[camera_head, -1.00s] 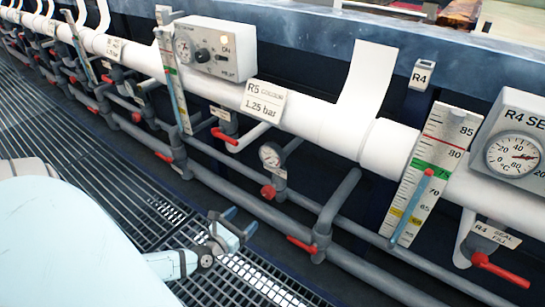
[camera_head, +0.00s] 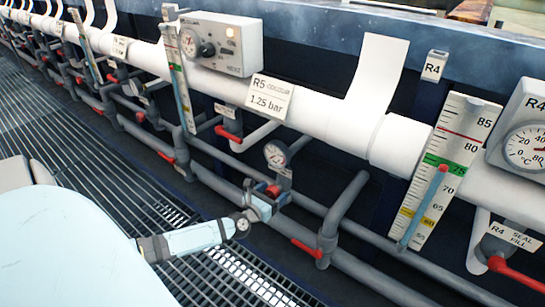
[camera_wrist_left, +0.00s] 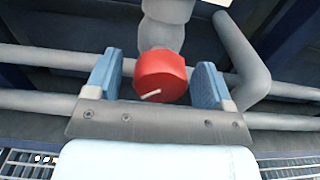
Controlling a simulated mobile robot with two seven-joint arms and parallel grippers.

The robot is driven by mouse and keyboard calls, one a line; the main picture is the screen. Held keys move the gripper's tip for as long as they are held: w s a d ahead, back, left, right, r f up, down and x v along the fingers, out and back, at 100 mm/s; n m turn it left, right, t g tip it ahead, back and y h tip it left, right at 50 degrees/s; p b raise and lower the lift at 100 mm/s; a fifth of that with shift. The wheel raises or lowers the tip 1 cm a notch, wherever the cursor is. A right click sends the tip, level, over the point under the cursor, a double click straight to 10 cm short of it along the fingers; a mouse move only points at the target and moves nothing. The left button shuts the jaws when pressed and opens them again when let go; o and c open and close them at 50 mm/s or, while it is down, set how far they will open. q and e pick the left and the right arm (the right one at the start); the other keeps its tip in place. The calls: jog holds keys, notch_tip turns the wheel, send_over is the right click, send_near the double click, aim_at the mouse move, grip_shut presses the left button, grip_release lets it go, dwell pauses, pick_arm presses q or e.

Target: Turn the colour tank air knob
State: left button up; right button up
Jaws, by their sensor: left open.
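The red air knob (camera_wrist_left: 161,76) with a white pointer line sits between the two blue fingers of my left gripper (camera_wrist_left: 157,82) in the left wrist view. A gap shows on each side of it, so the gripper is open around it. In the head view the left gripper (camera_head: 268,198) is at the knob, below a small round gauge (camera_head: 276,154). The fingers partly hide the knob there. A sign (camera_head: 268,96) above reads "R5 COLOUR 1.25 bar". My right gripper is not in view.
Grey pipes (camera_head: 345,205) run close behind and beside the gripper. A red lever valve (camera_head: 307,248) sits to its right, and another red lever (camera_head: 228,134) above left. A level scale (camera_head: 450,160) stands at the right. Open grating (camera_head: 60,130) lies at the left.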

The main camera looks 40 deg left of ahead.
pick_arm(q)
jog(key=shift+w, duration=0.1)
jog(key=c, duration=0.9)
